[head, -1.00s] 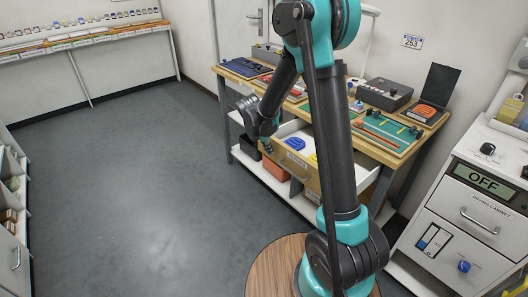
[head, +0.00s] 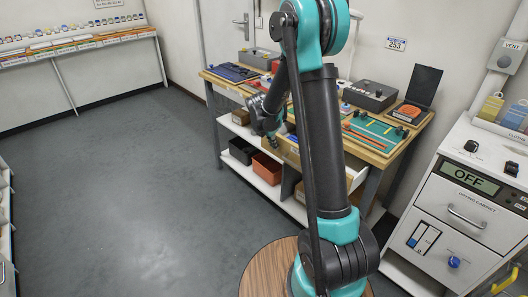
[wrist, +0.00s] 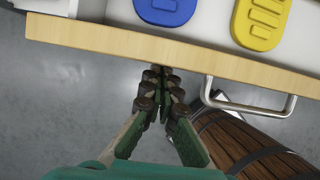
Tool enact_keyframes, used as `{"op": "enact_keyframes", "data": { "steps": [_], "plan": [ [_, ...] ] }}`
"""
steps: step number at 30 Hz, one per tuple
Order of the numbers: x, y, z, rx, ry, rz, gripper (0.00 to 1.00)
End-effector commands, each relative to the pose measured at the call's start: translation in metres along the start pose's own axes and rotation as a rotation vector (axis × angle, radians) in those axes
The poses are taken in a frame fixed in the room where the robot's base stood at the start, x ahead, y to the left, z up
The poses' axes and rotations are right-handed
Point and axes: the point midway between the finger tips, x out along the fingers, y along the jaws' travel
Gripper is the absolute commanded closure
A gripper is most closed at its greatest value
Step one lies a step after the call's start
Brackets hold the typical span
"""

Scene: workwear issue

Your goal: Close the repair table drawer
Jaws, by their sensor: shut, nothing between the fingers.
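The repair table (head: 384,160) stands right of centre in the head view, behind my arm. Its drawer (head: 354,178) is out from under the tabletop, and my arm hides much of it. In the wrist view the drawer's wooden front (wrist: 110,40) runs across the top, with a metal bar handle (wrist: 284,113) to the right. A blue piece and a yellow piece lie inside. My gripper (wrist: 160,74) is shut and empty, its tips at the lower edge of the drawer front, left of the handle. I cannot tell whether they touch it. It shows in the head view too (head: 272,140).
A grey drying cabinet (head: 455,205) stands at the right. The table's lower shelf holds an orange bin (head: 267,168) and a dark bin (head: 242,150). Tools and a green mat lie on the tabletop. The floor (head: 130,190) to the left is clear.

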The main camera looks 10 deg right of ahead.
Motion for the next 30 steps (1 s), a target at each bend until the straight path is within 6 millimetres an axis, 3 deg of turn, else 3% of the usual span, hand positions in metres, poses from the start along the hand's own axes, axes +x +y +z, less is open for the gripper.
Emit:
{"op": "enact_keyframes", "data": {
  "steps": [6, 15, 21, 30],
  "plan": [
    [0.022, 0.0, 0.055, 0.005, 0.0, -0.001, 1.0],
    [0.043, 0.0, 0.107, 0.003, 0.0, 0.0, 1.0],
    [0.05, 0.001, 0.124, 0.001, 0.0, 0.001, 1.0],
    [0.052, 0.0, 0.131, 0.001, -0.003, 0.001, 1.0]
  ]
}}
